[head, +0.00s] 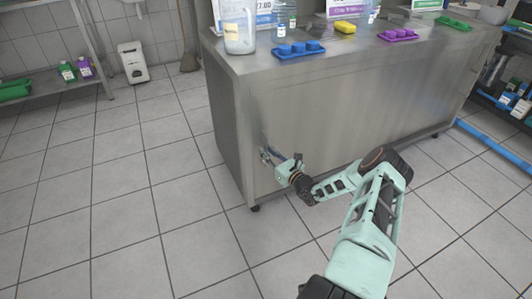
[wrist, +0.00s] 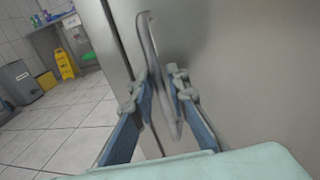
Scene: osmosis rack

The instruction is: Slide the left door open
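The left door (head: 290,115) is part of the grey steel cabinet front and looks shut; the seam with another door is not clear to me. Its upright metal bar handle (wrist: 152,50) stands out from the door near the cabinet's left edge. My gripper (head: 268,154) is at this handle, low on the front's left side. In the wrist view my gripper (wrist: 162,84) has its two blue fingers on either side of the handle, with the bar between them. The fingers are apart and a small gap seems to show beside the bar. Contact cannot be told.
The cabinet's steel top (head: 360,55) carries a jar (head: 238,32), bottles, and blue, yellow, purple and green items. A shelf rack (head: 55,80) stands at the left wall. A yellow floor sign (wrist: 64,63) shows in the wrist view. The tiled floor left of the cabinet is clear.

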